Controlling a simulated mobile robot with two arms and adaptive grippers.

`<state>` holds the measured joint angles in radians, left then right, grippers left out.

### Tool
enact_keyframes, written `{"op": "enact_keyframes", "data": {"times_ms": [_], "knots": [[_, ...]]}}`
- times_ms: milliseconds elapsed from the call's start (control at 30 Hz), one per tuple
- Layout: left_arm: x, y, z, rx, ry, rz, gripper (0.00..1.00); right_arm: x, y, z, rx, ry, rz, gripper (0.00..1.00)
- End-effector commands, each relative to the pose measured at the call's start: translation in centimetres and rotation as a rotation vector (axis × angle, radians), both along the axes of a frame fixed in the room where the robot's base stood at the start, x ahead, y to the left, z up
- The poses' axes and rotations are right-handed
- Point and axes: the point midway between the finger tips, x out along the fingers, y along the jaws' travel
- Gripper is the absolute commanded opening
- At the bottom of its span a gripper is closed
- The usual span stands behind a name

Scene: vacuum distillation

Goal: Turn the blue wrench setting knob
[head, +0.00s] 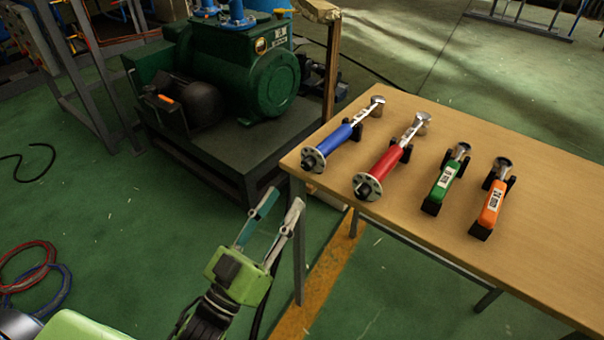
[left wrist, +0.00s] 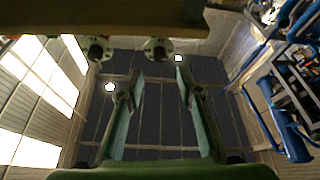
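The blue wrench (head: 340,138) lies on the table, with its grey round setting knob (head: 313,160) at the near left edge. My left gripper (head: 285,199) is open and empty, below and in front of that table corner, apart from the knob. Its two spread fingers (left wrist: 159,75) also show in the left wrist view. There, two round knob ends (left wrist: 100,48) and (left wrist: 157,48) stick out at the table edge; I cannot tell which belongs to the blue wrench. My right gripper is not in view.
A red wrench (head: 385,164) lies beside the blue one, then a green tool (head: 446,180) and an orange tool (head: 491,200) on the wooden table (head: 560,230). A green machine (head: 245,80) stands behind.

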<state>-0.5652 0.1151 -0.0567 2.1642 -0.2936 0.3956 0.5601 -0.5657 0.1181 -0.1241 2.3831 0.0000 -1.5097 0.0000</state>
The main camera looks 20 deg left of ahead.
Motion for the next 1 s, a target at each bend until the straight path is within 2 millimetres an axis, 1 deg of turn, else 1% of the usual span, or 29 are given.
{"op": "enact_keyframes", "data": {"times_ms": [33,200,400,567,800,833,933,967,1000], "knots": [[1.1,-0.3,0.6,0.0,-0.005,-0.001,0.33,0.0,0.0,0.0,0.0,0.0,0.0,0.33],[4.1,-1.1,1.8,0.0,-0.003,0.0,0.33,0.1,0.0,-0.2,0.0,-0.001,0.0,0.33],[6.3,-1.7,2.6,0.0,0.001,0.0,0.33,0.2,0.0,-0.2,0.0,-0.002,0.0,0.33],[7.0,-1.8,2.8,-0.001,0.002,0.0,0.33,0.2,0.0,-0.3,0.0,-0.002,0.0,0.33],[7.0,-1.8,2.8,0.0,0.003,0.0,0.33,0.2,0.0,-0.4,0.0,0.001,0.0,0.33],[7.0,-1.8,2.8,0.0,0.003,0.0,0.31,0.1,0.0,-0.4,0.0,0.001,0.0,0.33],[7.0,-1.8,2.8,0.001,0.003,0.0,0.05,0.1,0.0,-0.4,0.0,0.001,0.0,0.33],[7.0,-1.8,2.8,0.0,0.002,0.001,0.0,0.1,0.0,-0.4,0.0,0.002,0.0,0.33],[7.0,-1.8,2.8,0.0,0.002,0.001,0.0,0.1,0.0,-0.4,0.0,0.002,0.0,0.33]]}}
